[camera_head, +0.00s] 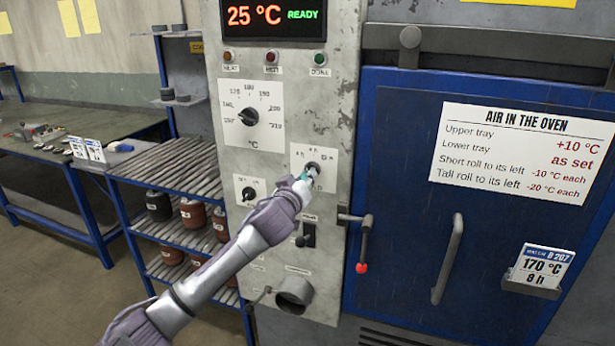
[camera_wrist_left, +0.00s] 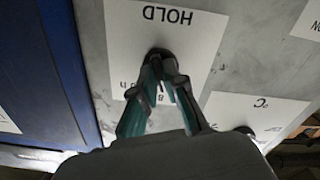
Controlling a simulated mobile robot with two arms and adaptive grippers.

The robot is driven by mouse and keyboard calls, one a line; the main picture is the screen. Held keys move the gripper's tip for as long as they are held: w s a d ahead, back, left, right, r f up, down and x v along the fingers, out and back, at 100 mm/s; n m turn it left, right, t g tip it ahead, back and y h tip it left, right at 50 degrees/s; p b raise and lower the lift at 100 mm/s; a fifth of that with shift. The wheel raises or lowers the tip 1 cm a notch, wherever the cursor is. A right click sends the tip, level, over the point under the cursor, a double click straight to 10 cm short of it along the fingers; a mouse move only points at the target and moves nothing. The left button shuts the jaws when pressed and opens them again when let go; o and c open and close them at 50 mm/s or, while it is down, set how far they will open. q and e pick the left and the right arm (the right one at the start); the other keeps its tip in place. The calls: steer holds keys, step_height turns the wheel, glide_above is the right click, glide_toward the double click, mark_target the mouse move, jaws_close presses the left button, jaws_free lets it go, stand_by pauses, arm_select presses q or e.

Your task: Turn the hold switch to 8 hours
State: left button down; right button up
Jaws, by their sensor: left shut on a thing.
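The hold switch (camera_head: 313,167) is a small dark knob on a white plate (camera_head: 299,152) on the grey control panel, below and right of the large temperature dial (camera_head: 249,117). My left gripper (camera_head: 308,175) is shut on the switch knob. In the left wrist view the plate (camera_wrist_left: 185,45) reads HOLD upside down, and the fingers (camera_wrist_left: 160,65) close around the knob (camera_wrist_left: 160,53). The fingers hide most of the knob and part of the hour marks, so its setting cannot be read. My right gripper is not in view.
The display (camera_head: 272,17) reads 25 °C READY. A smaller knob (camera_head: 249,193) and a black toggle (camera_head: 307,236) are near my arm. A red-tipped lever (camera_head: 364,240) and the blue oven door (camera_head: 400,130) are at right. A card (camera_head: 541,268) reads 170 °C, 8 h.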

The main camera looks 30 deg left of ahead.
arm_select(q)
steer(key=shift+m+p, duration=0.45)
steer(key=shift+m, duration=1.85)
steer(key=c, duration=1.2)
jaws_free()
steer(key=v, duration=1.2)
steer(key=shift+a, duration=0.1)
steer(key=shift+f, duration=0.1)
